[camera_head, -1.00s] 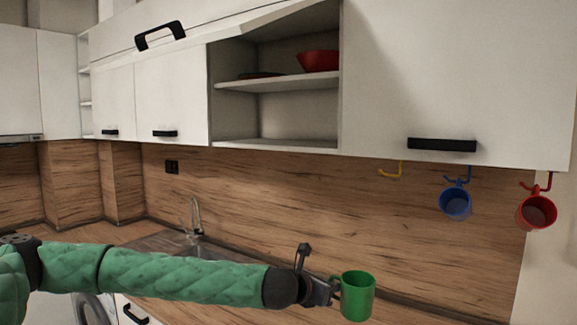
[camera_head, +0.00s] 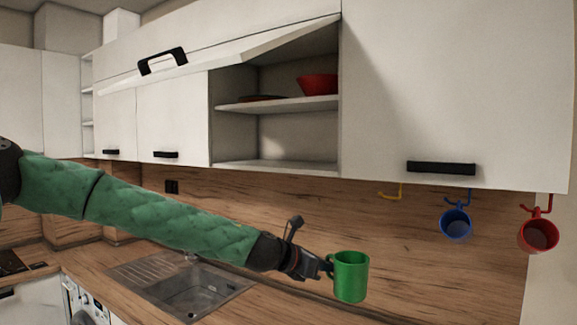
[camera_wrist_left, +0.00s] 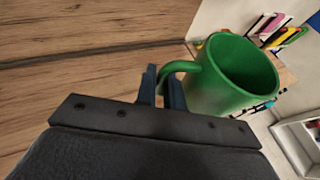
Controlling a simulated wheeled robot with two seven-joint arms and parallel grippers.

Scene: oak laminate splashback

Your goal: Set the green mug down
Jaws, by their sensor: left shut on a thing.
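The green mug (camera_head: 351,277) hangs in the air in front of the wooden splashback, roughly upright in the head view. My left gripper (camera_head: 325,267) comes in from the left and is shut on the mug's handle. In the left wrist view the green mug (camera_wrist_left: 234,75) lies beyond the fingers, its open mouth showing, and the left gripper's fingers (camera_wrist_left: 162,88) pinch the handle. The mug's base is in view in the head view and touches nothing that I can see. My right gripper is not in view.
A wooden counter (camera_head: 265,295) with a steel sink (camera_head: 195,292) lies below. Blue (camera_head: 456,224) and red (camera_head: 538,234) mugs hang from hooks at right; a yellow hook (camera_head: 390,194) is empty. An open cabinet (camera_head: 275,165) above holds a red bowl (camera_head: 318,84).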

